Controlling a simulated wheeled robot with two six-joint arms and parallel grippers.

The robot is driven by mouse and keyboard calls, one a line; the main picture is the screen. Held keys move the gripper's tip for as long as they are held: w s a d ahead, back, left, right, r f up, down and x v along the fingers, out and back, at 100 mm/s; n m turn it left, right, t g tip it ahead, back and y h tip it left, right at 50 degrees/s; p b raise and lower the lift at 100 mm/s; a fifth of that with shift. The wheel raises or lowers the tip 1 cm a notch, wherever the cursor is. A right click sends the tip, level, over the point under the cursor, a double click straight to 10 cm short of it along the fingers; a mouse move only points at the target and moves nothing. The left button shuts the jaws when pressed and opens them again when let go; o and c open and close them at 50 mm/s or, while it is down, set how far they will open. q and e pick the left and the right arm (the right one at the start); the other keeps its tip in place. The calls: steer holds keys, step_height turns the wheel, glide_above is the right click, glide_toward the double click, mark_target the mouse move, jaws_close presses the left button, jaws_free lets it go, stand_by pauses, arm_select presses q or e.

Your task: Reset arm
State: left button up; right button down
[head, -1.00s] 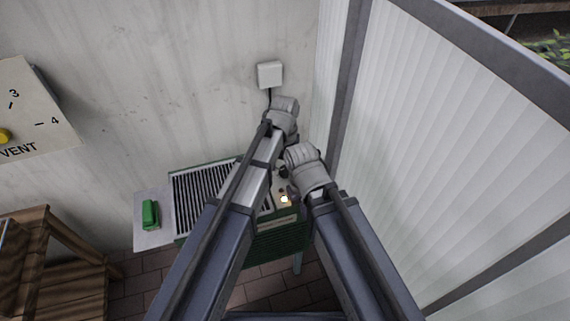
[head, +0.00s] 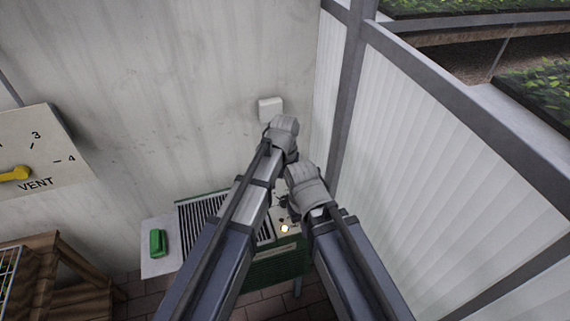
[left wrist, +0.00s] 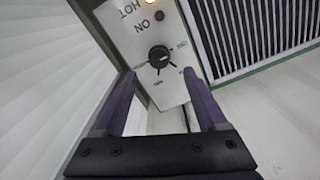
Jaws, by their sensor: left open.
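My left arm reaches from the lower left of the head view toward the wall, and its gripper (head: 290,156) is mostly hidden behind the wrist. In the left wrist view my left gripper (left wrist: 159,78) is open, with nothing between its purple fingers. Beyond the fingers is a light control panel (left wrist: 140,50) with a black knob (left wrist: 159,57), upside-down "HOT" and "ON" marks and a lit lamp (left wrist: 151,2). The panel belongs to a green heater (head: 275,268) with a dark slatted top. My right arm ends in a grey wrist (head: 307,187); its fingers do not show.
A white wall box (head: 270,109) is beyond the left wrist. A green block (head: 157,243) lies on a white side shelf (head: 155,268). A VENT dial (head: 38,150) with a yellow pointer is at left, above wooden shelving (head: 45,265). A ribbed white panel (head: 430,150) stands close on the right.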

arm_select(q)
steer(key=s+a+r+m+p, duration=0.1)
steer(key=s+a, duration=0.2)
steer(key=s, duration=0.5)
steer(key=s+a+r+m+y+p, duration=0.1)
steer(key=s+a+r+m+p, duration=0.1)
steer(key=s, duration=0.6)
steer(key=shift+s+a+r, duration=0.3)
steer(key=shift+s+a, duration=0.1)
steer(key=shift+a, duration=0.2)
